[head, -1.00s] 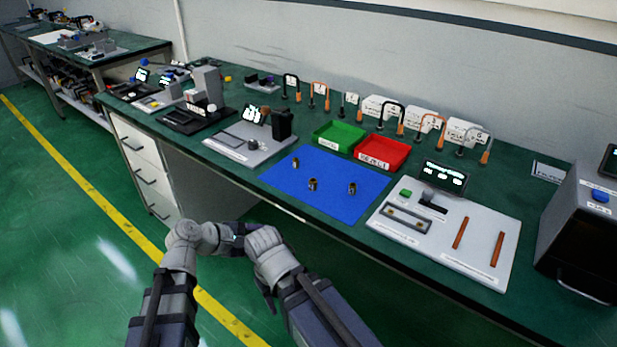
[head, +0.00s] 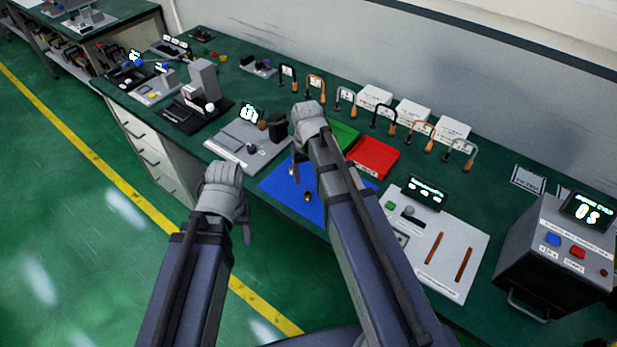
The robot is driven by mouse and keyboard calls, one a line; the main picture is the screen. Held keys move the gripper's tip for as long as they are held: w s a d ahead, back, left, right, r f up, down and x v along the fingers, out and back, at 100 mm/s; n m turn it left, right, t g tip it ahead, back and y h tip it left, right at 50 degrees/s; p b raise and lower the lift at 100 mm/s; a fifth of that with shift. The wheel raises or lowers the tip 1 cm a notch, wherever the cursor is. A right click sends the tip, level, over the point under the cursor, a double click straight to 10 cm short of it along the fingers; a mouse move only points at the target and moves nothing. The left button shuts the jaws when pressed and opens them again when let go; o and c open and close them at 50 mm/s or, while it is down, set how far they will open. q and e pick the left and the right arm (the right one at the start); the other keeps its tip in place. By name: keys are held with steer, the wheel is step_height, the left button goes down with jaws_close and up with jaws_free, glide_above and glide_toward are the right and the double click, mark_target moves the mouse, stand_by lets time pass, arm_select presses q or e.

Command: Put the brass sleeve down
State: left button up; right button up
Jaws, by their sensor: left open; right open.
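A small brass sleeve (head: 308,197) stands on the blue mat (head: 279,187). My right arm hides much of the mat, so I cannot tell how many sleeves are there. My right gripper (head: 296,172) is open above the mat's left part, fingers pointing down, mostly hidden by its own wrist. I cannot see any sleeve between its fingers. My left gripper (head: 246,232) is open and low, in front of the bench over the floor, apart from any sleeve.
A grey station (head: 235,140) with a display lies left of the mat. Green (head: 345,135) and red (head: 373,157) trays stand behind it. A pale board (head: 445,235) with two copper-coloured bars and a grey box machine (head: 550,250) are at right.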

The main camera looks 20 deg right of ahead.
mark_target(307, 193)
steer(key=shift+w+d+r, duration=0.15)
steer(key=shift+w+d, duration=0.1)
steer(key=shift+w, duration=0.05)
steer(key=f+b, duration=0.8)
steer(key=shift+s+a, duration=0.15)
steer(key=shift+a, duration=0.15)
steer(key=shift+r, duration=0.1)
steer(key=shift+c, duration=0.4)
jaws_close()
